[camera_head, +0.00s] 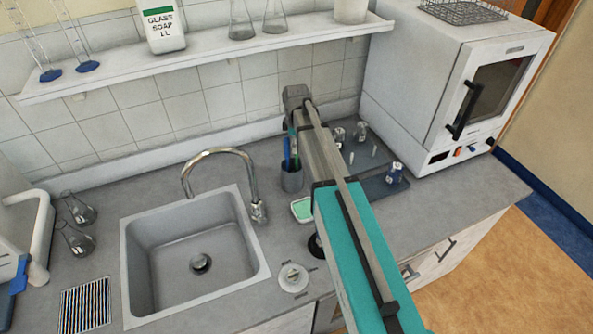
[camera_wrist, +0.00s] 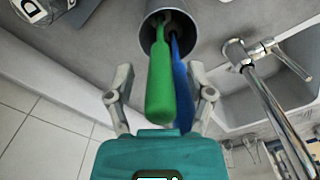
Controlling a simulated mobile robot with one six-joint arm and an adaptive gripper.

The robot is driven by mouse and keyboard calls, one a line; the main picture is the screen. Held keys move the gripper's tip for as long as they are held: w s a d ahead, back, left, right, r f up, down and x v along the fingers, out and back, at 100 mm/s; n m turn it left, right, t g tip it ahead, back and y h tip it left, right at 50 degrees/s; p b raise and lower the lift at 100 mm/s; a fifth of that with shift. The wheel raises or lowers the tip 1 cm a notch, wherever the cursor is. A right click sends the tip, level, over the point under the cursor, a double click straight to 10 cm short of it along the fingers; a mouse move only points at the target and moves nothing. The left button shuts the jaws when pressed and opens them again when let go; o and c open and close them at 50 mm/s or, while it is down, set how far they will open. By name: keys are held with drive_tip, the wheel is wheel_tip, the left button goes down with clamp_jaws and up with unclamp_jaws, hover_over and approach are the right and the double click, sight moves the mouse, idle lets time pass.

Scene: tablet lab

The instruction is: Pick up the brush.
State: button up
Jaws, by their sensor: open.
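A grey cup (camera_head: 292,180) stands on the counter right of the sink. A long green handle (camera_wrist: 162,85) and a blue handle (camera_wrist: 183,80) stick out of the cup in the wrist view, side by side and partly overlapping. Their lower ends are hidden inside the cup (camera_wrist: 152,32), so I cannot tell which is the brush. My gripper (camera_wrist: 160,75) is open, with one finger on each side of the handles and visible gaps to them. In the head view my arm passes over this area, and the gripper's fingers are not clear.
The sink (camera_head: 150,262) and its curved tap (camera_head: 218,153) lie left of the cup. A shelf (camera_head: 210,52) with glassware runs above.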

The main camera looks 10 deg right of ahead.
drive_tip(key=shift+f, duration=0.5)
clamp_jaws()
idle(0.4)
